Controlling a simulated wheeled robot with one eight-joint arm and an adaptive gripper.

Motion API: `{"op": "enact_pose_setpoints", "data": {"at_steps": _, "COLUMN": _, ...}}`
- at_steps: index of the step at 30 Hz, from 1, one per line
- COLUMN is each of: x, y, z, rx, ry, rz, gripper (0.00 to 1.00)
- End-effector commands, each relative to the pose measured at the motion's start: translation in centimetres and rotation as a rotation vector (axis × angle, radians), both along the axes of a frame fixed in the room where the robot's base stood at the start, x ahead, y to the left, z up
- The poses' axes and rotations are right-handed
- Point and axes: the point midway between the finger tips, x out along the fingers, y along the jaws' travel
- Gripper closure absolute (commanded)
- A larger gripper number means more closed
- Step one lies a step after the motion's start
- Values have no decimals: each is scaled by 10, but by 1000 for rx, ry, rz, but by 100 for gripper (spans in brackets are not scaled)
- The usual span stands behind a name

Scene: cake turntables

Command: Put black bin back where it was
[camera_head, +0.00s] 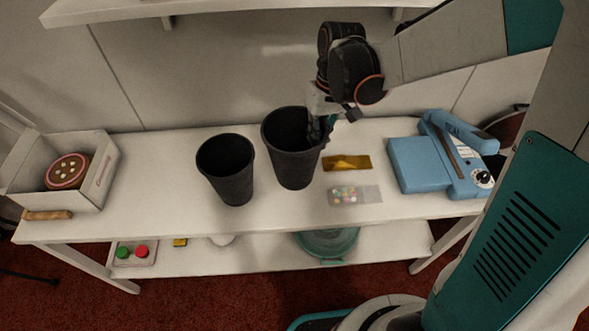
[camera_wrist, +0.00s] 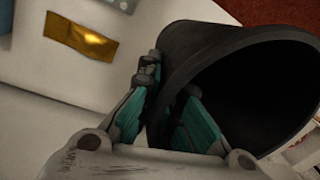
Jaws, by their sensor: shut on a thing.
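Two black bins stand on the white table in the head view. The right black bin (camera_head: 291,160) is slightly farther back, and my gripper (camera_head: 321,126) is shut on its right rim. In the wrist view my gripper (camera_wrist: 165,105) has one finger outside and one inside the wall of this black bin (camera_wrist: 205,50), whose dark mouth faces the camera. The left black bin (camera_head: 228,172) stands upright beside it, apart from my gripper. Whether the held bin touches the table is hard to tell.
A gold packet (camera_head: 347,163) and a clear packet of coloured pieces (camera_head: 355,195) lie right of the held bin. A blue sealing machine (camera_head: 440,160) stands farther right. A white box (camera_head: 102,172) with a round cake (camera_head: 66,171) is at left. The table (camera_head: 160,205) is clear between box and bins.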

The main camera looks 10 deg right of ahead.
Motion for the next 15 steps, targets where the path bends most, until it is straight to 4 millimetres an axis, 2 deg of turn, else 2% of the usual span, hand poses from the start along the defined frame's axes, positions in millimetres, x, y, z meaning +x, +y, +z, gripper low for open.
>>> {"op": "enact_pose_setpoints", "data": {"at_steps": 9, "x": 0, "y": 1, "z": -52, "rx": 4, "ry": 1, "rz": 2, "gripper": 100}}
{"op": "enact_pose_setpoints", "data": {"at_steps": 15, "x": 0, "y": 1, "z": -66, "rx": 3, "ry": 0, "rz": 2, "gripper": 100}}
